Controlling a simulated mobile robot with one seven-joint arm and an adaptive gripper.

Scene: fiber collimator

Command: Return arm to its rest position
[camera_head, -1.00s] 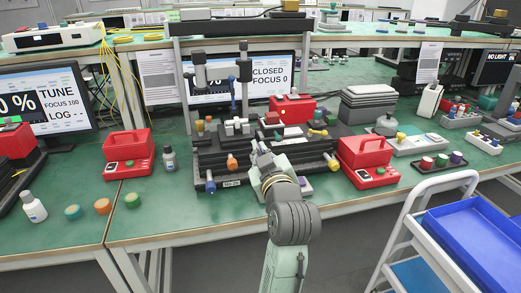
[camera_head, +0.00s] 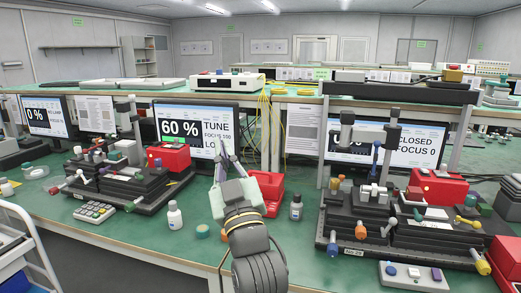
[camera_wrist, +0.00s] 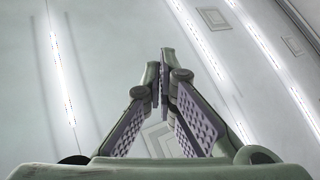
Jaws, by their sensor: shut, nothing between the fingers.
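My gripper (camera_head: 224,150) is raised over the green bench, pointing up and away from me, in front of the screen (camera_head: 190,127) that reads 60 %. In the wrist view its two padded fingers (camera_wrist: 164,85) meet at the tips with nothing between them. Behind them that view shows only the ceiling with its light strips. My arm comes up from the bottom middle of the head view and hides part of the bench front.
A collimator stage (camera_head: 345,222) stands at the right, another (camera_head: 120,180) at the left. A red box (camera_head: 268,188), a white bottle (camera_head: 174,215) and a dark bottle (camera_head: 296,207) are near my arm. A white cart (camera_head: 30,245) is at lower left.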

